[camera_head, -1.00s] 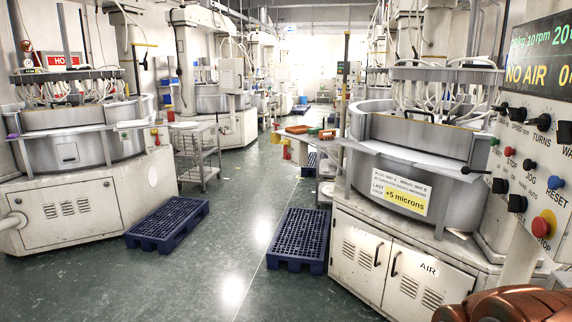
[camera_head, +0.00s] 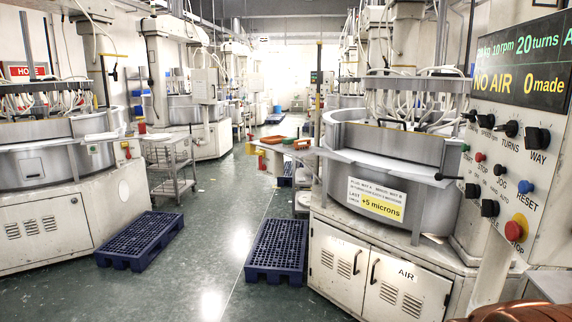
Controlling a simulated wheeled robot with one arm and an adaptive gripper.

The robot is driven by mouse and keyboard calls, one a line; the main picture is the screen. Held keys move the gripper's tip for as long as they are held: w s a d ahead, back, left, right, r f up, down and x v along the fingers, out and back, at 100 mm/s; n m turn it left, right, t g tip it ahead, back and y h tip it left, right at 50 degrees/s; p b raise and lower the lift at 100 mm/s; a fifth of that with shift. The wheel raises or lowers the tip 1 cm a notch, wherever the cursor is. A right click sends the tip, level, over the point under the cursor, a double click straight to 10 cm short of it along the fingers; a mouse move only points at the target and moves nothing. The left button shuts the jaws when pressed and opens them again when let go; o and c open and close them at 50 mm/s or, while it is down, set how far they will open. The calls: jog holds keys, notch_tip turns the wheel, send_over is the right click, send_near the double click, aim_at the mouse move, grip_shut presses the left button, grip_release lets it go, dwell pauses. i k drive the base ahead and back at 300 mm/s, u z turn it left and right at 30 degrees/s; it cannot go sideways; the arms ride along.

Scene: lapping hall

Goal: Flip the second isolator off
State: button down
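No isolator can be made out for sure. The nearest machine (camera_head: 350,240) stands at the right, with a round steel tub (camera_head: 410,145) on a white cabinet. Its right cabinet door (camera_head: 400,290) is marked AIR and is shut; the door beside it (camera_head: 335,262) is shut too. A control panel (camera_head: 550,185) at the right edge carries black knobs, a blue RESET button (camera_head: 525,187) and a red button on yellow (camera_head: 516,229). A display (camera_head: 525,75) above reads NO AIR and 0 made. My gripper is out of view; only an orange-brown part, likely of my arm, shows at bottom right.
Two blue pallets, one at left (camera_head: 137,240) and one in the middle (camera_head: 276,250), lie on the green floor. A steel trolley (camera_head: 172,165) stands by the left machine (camera_head: 60,190). Clear floor (camera_head: 190,285) runs up the aisle between them.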

aim_at(262, 167)
jog(key=z, duration=0.1)
jog(key=i, duration=3.65)
jog(key=u, duration=2.35)
